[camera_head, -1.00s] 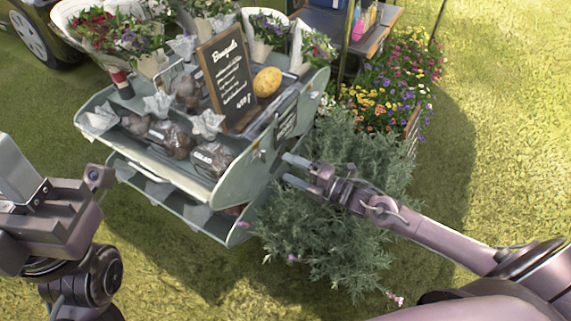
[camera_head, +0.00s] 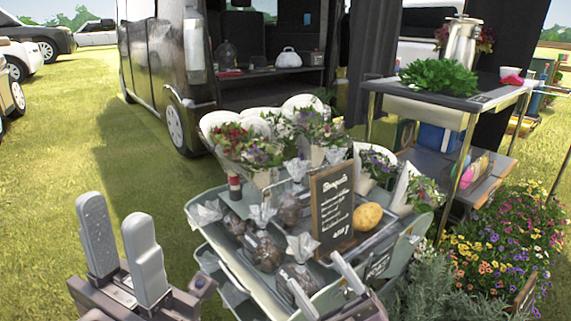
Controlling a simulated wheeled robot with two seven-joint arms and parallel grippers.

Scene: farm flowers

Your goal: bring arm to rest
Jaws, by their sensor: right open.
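My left gripper (camera_head: 122,230) points upward at the lower left of the head view, over the grass. Its two broad grey fingers stand a little apart with nothing between them. My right gripper (camera_head: 322,268) is at the bottom middle, in front of the grey tiered display stand (camera_head: 232,258). Its two fingertips are spread and hold nothing. They overlap the stand's front trays in the picture; I cannot tell whether they touch. The rest of the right arm is mostly below the picture.
The stand bears wrapped bulbs, bouquets (camera_head: 240,140), a chalkboard sign (camera_head: 332,208) and a yellow potato-like item (camera_head: 367,216). Grey-green foliage (camera_head: 440,285) and a flower bed (camera_head: 510,240) lie right. A metal-framed table (camera_head: 430,108) and a van (camera_head: 165,60) stand behind. Grass at left is open.

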